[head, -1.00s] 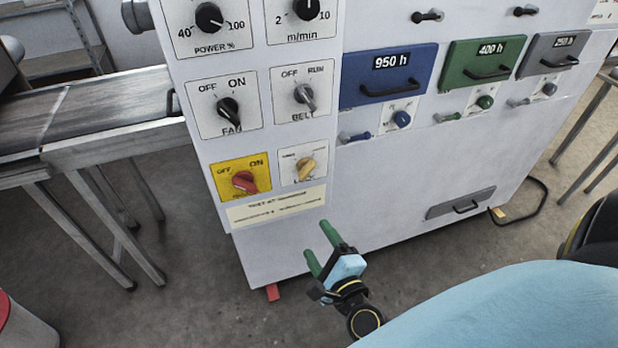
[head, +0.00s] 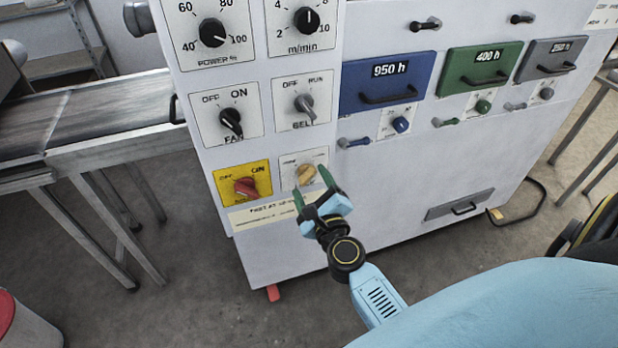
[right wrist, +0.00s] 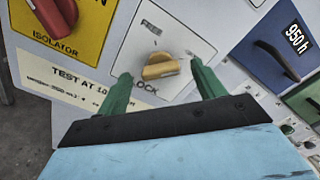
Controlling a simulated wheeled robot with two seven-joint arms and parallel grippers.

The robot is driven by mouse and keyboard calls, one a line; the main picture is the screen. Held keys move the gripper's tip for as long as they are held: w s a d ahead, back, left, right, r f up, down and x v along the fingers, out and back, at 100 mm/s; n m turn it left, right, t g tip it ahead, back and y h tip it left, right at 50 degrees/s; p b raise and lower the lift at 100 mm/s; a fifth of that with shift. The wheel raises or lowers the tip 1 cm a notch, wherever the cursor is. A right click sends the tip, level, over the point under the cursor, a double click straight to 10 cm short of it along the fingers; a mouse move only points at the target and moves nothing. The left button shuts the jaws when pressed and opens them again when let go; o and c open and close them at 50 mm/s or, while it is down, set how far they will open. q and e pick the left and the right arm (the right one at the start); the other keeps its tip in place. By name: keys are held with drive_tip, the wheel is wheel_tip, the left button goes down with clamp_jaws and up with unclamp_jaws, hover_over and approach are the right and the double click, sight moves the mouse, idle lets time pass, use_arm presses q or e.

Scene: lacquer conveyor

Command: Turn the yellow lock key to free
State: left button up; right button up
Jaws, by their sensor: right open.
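The yellow lock key (head: 306,174) is a small yellow knob on a white plate low on the machine's control panel. In the right wrist view the key (right wrist: 161,67) lies roughly crosswise on its plate (right wrist: 150,45), between the word FREE at upper left and LOCK below. My right gripper (head: 312,188) is open in front of the lock plate. In the right wrist view its green fingers (right wrist: 160,84) stand one on each side of the key, apart from it. My left gripper is not in view.
The red isolator switch (head: 246,187) on a yellow plate is just left of the lock key. The belt knob (head: 304,104) is above it. A blue drawer front (head: 387,80) is to the upper right. A paper label (head: 262,215) is below.

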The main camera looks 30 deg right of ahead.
drive_tip(key=shift+x, duration=1)
drive_tip(key=c, duration=1)
